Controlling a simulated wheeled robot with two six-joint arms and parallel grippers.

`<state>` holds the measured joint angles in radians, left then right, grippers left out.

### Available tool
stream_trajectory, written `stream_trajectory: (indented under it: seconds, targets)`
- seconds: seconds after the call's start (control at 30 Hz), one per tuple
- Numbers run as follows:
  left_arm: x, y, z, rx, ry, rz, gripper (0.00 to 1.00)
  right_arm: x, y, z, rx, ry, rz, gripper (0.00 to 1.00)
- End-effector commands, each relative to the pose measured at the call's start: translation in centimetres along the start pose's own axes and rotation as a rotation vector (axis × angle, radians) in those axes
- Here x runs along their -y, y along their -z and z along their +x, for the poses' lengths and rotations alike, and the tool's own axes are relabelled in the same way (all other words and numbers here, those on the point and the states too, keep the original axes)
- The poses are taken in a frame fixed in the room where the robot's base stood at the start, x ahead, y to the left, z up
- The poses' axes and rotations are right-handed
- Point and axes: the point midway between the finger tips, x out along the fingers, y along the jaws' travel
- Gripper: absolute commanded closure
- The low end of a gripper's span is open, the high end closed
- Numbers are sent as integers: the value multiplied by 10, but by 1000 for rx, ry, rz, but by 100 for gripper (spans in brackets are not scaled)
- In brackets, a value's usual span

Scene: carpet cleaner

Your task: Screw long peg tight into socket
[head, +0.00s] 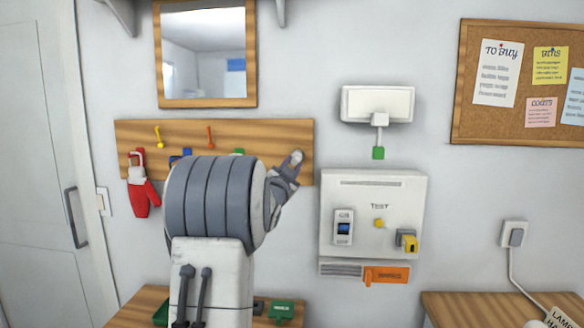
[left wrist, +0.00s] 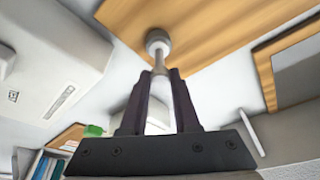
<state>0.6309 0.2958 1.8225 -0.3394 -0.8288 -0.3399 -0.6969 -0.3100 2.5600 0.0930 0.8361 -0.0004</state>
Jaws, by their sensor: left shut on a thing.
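The wooden wall board (head: 135,135) runs across the wall left of the test box and carries coloured pegs. My left gripper (head: 288,172) is at the board's right end, shut on a light grey peg (head: 296,157). In the left wrist view the peg (left wrist: 159,60) runs out from between the two dark fingers (left wrist: 160,90) to a rounded, wider grey end (left wrist: 158,40) in front of the board. I cannot tell whether that wider end is part of the peg or the socket, nor how far in the peg sits. My right gripper is not in view.
A white test box (head: 375,225) with an orange tag (head: 386,276) is right of the board, below a small white panel (head: 377,103). A mirror (head: 205,55) hangs above. A red item (head: 142,195) hangs at the board's left end. My left arm hides the board's middle.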

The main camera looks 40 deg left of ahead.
Motion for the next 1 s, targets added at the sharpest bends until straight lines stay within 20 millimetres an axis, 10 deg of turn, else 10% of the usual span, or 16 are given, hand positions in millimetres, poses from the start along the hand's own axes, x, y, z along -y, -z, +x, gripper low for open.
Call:
stream_trajectory:
  seconds: [0.03, 0.07, 0.13, 0.57, 1.0]
  targets:
    - [0, 0, 1, 0, 0, 0, 100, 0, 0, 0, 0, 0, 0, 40]
    - [0, 0, 1, 0, 0, 0, 63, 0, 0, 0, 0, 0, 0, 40]
    - [0, 0, 1, 0, 0, 0, 36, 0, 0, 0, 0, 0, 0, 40]
    - [-1, -2, -8, 1, 1, 0, 36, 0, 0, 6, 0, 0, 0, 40]
    - [-1, -2, -88, -1, 2, 2, 36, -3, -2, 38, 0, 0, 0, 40]
